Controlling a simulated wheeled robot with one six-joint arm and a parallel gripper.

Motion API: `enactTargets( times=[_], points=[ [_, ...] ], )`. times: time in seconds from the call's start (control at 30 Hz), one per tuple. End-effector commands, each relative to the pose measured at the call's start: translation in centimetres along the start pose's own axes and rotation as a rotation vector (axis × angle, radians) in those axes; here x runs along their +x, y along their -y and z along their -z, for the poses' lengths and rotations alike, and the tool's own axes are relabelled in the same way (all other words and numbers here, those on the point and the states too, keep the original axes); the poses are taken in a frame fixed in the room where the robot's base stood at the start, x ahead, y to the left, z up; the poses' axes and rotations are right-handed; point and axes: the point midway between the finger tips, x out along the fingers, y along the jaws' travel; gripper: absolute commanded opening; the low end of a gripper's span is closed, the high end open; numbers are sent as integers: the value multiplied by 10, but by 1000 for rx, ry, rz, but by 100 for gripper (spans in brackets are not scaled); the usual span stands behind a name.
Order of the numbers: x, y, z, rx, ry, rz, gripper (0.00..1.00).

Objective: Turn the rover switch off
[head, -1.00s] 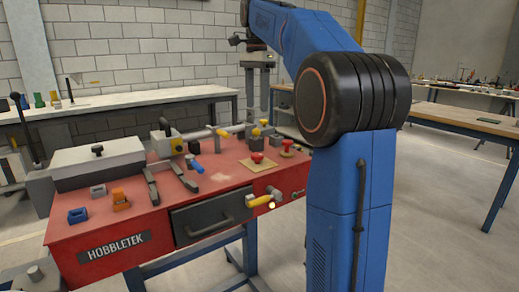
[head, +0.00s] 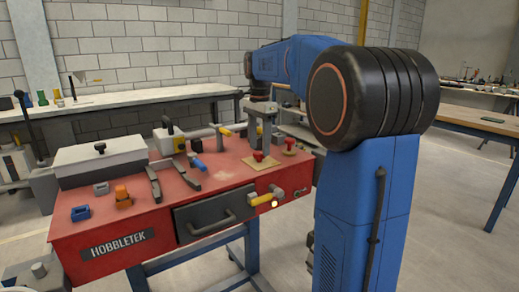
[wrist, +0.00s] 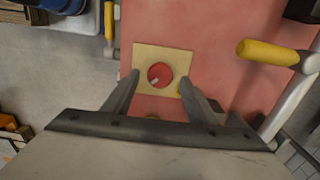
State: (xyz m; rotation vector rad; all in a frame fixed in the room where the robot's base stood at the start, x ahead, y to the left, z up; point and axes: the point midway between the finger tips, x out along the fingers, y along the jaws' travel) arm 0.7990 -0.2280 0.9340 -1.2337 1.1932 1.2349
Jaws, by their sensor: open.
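A red knob (wrist: 160,74) with a pale mark sits on a square tan plate (wrist: 147,57) in the wrist view. A red knob on a tan plate also shows on the red bench in the head view (head: 260,156). No label naming a rover switch can be read. My gripper (wrist: 161,82) is open and empty. In the wrist view its two fingertips lie left and right of the knob, over the plate. Whether they touch it cannot be told. In the head view my gripper (head: 264,136) points down just behind the knob.
The red bench (head: 100,222) carries a second small red knob (head: 289,145), a yellow-handled lever (head: 263,199) at its front and a drawer (head: 213,213). A pipe with a yellow handle (wrist: 270,53) stands to the right in the wrist view. Several clamps and blocks fill the left side.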

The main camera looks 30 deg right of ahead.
Motion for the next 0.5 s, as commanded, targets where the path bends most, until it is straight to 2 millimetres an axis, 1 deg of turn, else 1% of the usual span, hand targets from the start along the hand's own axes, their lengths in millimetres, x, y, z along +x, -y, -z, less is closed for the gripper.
enactTargets(
  times=[0.1, 0.2, 0.5],
  points=[
    [12, 0, 0, 0, 0, -1, 52],
    [17, 0, 0, 0, 0, 1, 52],
    [19, 0, 0, 0, 0, 1, 52]
  ],
)
